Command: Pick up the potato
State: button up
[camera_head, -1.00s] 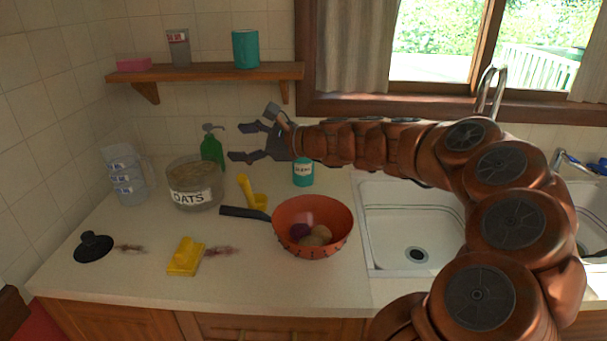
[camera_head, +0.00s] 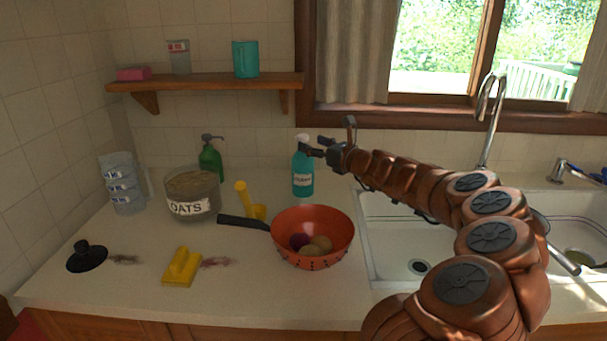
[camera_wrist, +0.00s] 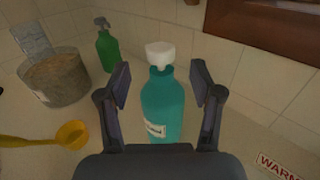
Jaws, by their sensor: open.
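The potato (camera_head: 321,244) looks like a small tan-brown round thing lying in the orange-red pan (camera_head: 338,222). A purple round vegetable (camera_head: 299,241) lies beside it. My gripper (camera_head: 312,146) is open and empty, above the counter, behind and above the pan. In the wrist view the fingers of my gripper (camera_wrist: 160,76) are spread, with the teal bottle (camera_wrist: 162,105) showing between them. I cannot tell whether they touch it. Neither the pan nor the potato shows in the wrist view.
The teal bottle also stands behind the pan in the head view (camera_head: 303,174). The sink (camera_head: 385,235) is right.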

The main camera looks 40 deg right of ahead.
aim_at(307, 141)
jog(key=shift+w+a+r, duration=0.1)
jog(key=shift+w+a, duration=0.05)
jog(key=shift+w, duration=1.05)
jog(key=shift+w+a+r, duration=0.1)
jog(key=shift+w+a, duration=0.05)
jog(key=shift+w, duration=1)
jog(key=shift+c, duration=0.2)
grip_shut()
